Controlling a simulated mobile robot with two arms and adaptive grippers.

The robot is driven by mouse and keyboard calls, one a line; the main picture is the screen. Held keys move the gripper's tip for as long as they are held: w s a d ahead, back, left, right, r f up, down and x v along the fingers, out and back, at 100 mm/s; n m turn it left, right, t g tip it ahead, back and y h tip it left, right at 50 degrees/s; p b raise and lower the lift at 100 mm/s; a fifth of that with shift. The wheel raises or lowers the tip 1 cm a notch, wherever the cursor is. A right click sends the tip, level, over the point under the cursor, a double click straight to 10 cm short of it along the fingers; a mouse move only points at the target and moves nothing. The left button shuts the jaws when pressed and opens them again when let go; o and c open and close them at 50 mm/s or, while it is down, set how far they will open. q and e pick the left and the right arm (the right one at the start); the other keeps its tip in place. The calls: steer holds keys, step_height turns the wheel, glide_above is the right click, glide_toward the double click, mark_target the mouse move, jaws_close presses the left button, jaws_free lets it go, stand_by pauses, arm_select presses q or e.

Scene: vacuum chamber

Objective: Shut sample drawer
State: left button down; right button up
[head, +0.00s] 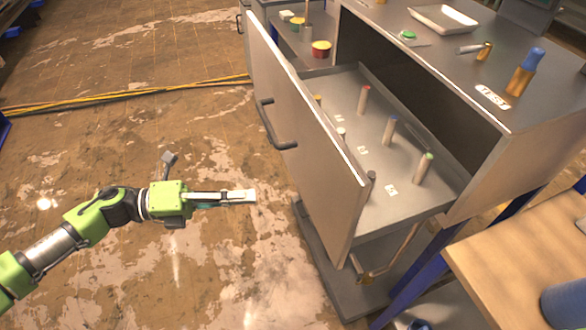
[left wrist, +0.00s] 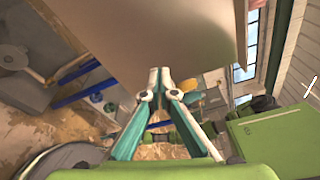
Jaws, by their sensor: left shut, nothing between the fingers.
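The sample drawer (head: 408,200) is pulled out of the grey cabinet. Its tall metal front panel (head: 318,150) faces left and has a dark bar handle (head: 272,128). In the left wrist view, the shut fingertips (left wrist: 160,72) appear below a large brown-grey panel, which I cannot identify for certain. My right gripper is not in view.
The cabinet top (head: 440,60) holds a white tray (head: 444,18), a green button (head: 408,35) and a blue-capped bottle (head: 525,72). A wooden table (head: 520,250) stands at the lower right. Yellow cables (head: 130,95) cross the floor. The floor around my left arm is clear.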

arm_select(q)
steer(key=w+a+f+n+t, duration=0.1)
steer(key=w+a+n+t, duration=0.15)
steer(key=n, duration=0.35)
steer(key=t+p, duration=0.1)
steer(key=p, duration=0.4)
glide_toward(309, 169)
steer(key=x, duration=0.5)
steer(key=shift+w+d, duration=0.2)
steer(key=shift+d, duration=0.15)
steer(key=shift+w+d+f, duration=0.2)
steer(key=shift+d, duration=0.4)
steer(key=shift+d, duration=0.1)
